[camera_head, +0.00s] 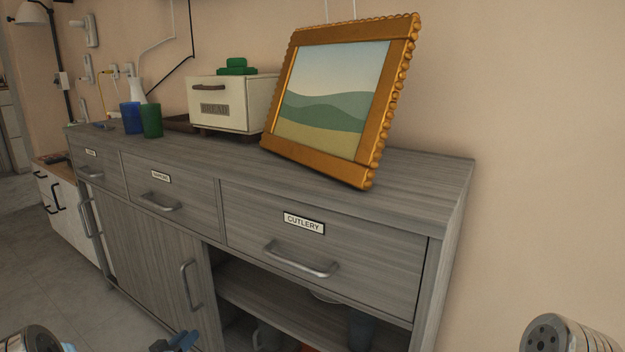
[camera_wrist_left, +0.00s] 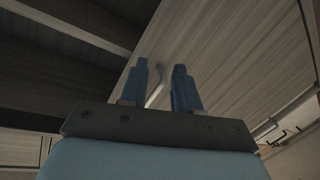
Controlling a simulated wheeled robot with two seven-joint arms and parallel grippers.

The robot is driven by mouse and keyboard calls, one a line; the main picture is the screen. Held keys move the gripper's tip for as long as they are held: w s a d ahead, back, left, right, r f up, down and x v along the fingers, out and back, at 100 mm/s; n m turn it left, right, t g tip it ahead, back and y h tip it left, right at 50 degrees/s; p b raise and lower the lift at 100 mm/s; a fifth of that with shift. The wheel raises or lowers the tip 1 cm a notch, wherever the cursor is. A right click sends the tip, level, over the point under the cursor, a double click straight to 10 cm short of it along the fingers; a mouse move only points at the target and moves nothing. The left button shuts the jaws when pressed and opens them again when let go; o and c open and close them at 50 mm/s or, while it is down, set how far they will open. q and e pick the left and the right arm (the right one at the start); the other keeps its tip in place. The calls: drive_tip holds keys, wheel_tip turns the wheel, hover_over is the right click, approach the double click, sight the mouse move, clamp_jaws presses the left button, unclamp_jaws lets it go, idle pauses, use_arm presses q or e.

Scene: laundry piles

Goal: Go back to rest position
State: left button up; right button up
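My left gripper (camera_head: 176,342) shows at the bottom edge of the head view, in front of the grey sideboard's lower door. In the left wrist view its two blue fingers (camera_wrist_left: 160,88) stand apart with a gap between them and hold nothing. A metal handle on a wooden panel shows behind that gap; I cannot tell how far away it is. My right gripper is not in view; only a rounded part of my arm shows at the bottom right of the head view.
The grey sideboard (camera_head: 448,215) has closed drawers, one labelled CUTLERY (camera_head: 318,250), and an open shelf with dishes. On top are a gold-framed picture (camera_head: 335,100), a bread box (camera_head: 228,103), a blue cup (camera_head: 131,118) and a green cup (camera_head: 151,121). Floor is clear at left.

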use_arm(q)
drive_tip(key=s+d+f+n+g, duration=0.1)
drive_tip(key=s+d+f+g, duration=0.1)
drive_tip(key=d+f, duration=0.3)
drive_tip(key=s+d+f+g, duration=0.3)
drive_tip(key=d, duration=0.5)
drive_tip(key=s+d+f+g, duration=0.3)
drive_tip(key=s+d, duration=0.3)
drive_tip(key=s, duration=0.1)
drive_tip(key=s+d+f+g, duration=0.3)
drive_tip(key=s+d+f, duration=0.15)
drive_tip(key=s, duration=0.25)
drive_tip(key=s+d+g, duration=0.5)
drive_tip(key=s, duration=0.7)
wheel_tip(320, 180, up, 14)
drive_tip(key=p, duration=1.3)
drive_tip(key=shift+d+f+m+t, duration=0.25)
drive_tip(key=shift+d+m+t, duration=0.05)
drive_tip(key=shift+d+m, duration=0.1)
